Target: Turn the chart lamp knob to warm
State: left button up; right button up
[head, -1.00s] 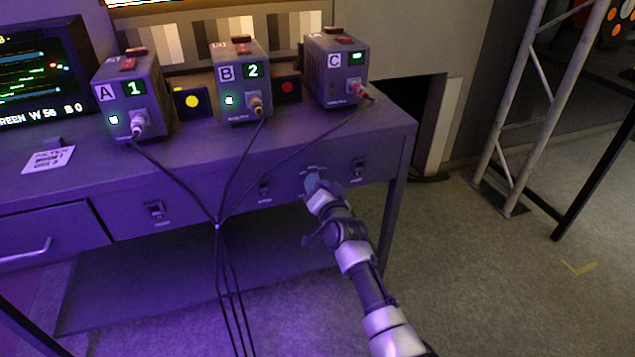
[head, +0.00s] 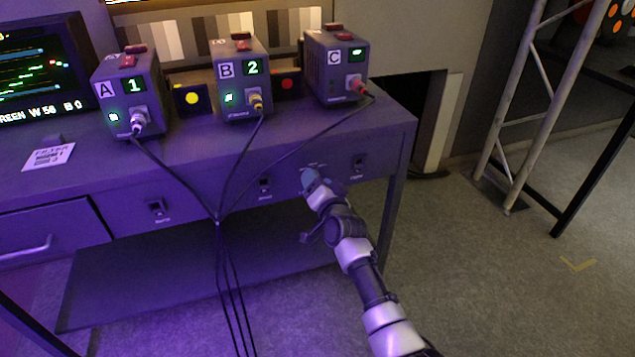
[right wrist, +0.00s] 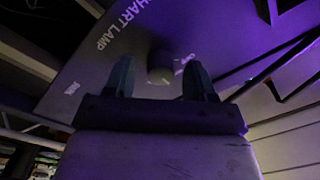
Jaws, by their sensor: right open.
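The chart lamp knob (right wrist: 160,68) is a small round knob on the desk's front panel, beside the printed words CHART LAMP in the right wrist view. My right gripper (right wrist: 160,80) is open, with one finger on each side of the knob; I cannot tell whether the fingers touch it. In the head view my right gripper (head: 310,178) is at the desk front and hides the knob. Small lettering by the knob is too dim to read for certain. My left gripper is not in view.
Boxes A (head: 128,98), B (head: 240,85) and C (head: 335,68) stand on the desk (head: 180,165), with cables hanging over its front. Switches (head: 264,186) (head: 358,162) flank my right gripper. A truss (head: 520,100) stands at right; the floor before it is clear.

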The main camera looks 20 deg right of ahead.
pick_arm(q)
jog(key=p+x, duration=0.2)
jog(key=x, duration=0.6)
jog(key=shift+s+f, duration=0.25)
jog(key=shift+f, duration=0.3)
pick_arm(e)
jog(key=s, duration=1.1)
jog(key=shift+d+f, duration=0.2)
jog(key=shift+d, duration=0.1)
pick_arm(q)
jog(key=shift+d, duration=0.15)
pick_arm(e)
jog(key=shift+f, duration=0.1)
